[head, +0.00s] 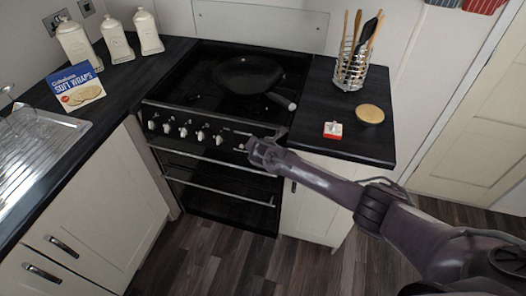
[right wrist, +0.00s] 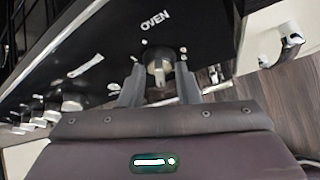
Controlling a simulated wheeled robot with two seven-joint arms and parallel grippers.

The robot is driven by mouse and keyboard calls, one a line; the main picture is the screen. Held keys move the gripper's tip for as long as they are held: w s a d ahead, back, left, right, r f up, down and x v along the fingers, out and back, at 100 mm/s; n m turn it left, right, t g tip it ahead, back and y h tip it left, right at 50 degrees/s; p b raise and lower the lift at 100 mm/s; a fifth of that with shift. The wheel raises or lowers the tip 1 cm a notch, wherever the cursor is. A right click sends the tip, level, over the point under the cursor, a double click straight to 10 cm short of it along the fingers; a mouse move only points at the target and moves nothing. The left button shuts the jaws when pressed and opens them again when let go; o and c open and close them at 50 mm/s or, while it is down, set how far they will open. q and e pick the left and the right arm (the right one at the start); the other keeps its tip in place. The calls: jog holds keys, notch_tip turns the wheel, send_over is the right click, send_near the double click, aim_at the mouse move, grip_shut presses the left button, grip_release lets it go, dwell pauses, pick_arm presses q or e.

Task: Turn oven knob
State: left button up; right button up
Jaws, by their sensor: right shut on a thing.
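The black oven (head: 215,172) stands between the counters, with a row of pale knobs (head: 200,135) along its front panel. My right gripper (head: 256,147) reaches in from the right to the right end of that panel. In the right wrist view its two fingers (right wrist: 160,82) stand either side of the oven knob (right wrist: 160,68), below the printed word OVEN, and are shut on it. In the head view that knob is largely hidden by the gripper. My left gripper is not in view.
A black pan (head: 248,74) sits on the hob, its handle pointing to the front right. The right counter (head: 318,98) holds a utensil holder (head: 350,72), a round tan item (head: 370,114) and a small red-and-white box (head: 333,130). The floor (head: 225,258) before the oven is clear.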

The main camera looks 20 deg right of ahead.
jog(key=shift+w+a+n+g+h+b, duration=0.1)
jog(key=shift+n+g+h+b, duration=0.4)
jog(key=shift+n+b, duration=0.55)
jog(key=shift+a+n+g+h+b, duration=0.1)
jog(key=shift+n+g+h+b, duration=0.45)
jog(key=shift+n, duration=0.8)
jog(key=shift+f, duration=0.1)
jog(key=o, duration=1)
jog(key=shift+c, duration=0.2)
jog(key=v, duration=0.7)
jog(key=shift+s+r, duration=0.25)
jog(key=shift+r, duration=0.05)
jog(key=shift+a, duration=0.1)
